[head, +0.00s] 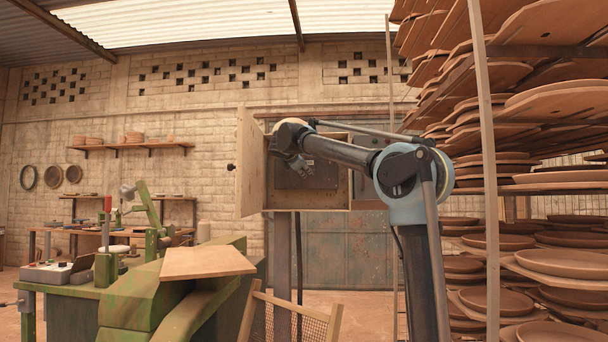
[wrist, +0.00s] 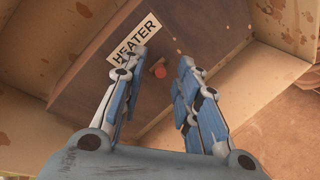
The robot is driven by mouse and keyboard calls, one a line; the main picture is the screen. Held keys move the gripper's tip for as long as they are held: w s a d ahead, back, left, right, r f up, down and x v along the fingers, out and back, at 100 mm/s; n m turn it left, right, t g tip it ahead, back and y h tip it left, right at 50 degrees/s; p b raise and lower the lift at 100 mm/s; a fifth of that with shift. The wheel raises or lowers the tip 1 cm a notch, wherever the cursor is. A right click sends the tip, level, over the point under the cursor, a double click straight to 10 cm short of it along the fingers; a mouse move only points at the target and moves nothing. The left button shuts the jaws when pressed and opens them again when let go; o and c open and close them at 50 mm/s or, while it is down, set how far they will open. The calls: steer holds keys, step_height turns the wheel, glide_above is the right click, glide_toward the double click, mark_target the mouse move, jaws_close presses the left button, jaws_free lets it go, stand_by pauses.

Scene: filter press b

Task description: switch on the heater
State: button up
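A brown panel (wrist: 100,88) with a white "HEATER" label (wrist: 133,40) sits inside a box. A small red-orange knob or switch tip (wrist: 160,71) is on the panel below and right of the label. Its setting cannot be told. My gripper (wrist: 163,57) is open, with one finger on each side of the red tip and nothing seen held. The gap between fingers and panel is hard to judge. In the head view, my gripper (head: 299,166) reaches into the open box (head: 335,204) in front of the panel (head: 322,180); the switch is hidden there.
The box's door (head: 249,165) stands open on the left, and its walls surround my gripper closely. A tall rack of clay plates (head: 566,178) stands close on the right. A green machine (head: 175,290) with a wooden board (head: 207,262) stands at lower left.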

steer(key=shift+w+d+f, duration=0.15)
steer(key=shift+w, duration=0.4)
jaws_close()
steer(key=shift+r+g, duration=0.25)
steer(key=shift+g, duration=0.35)
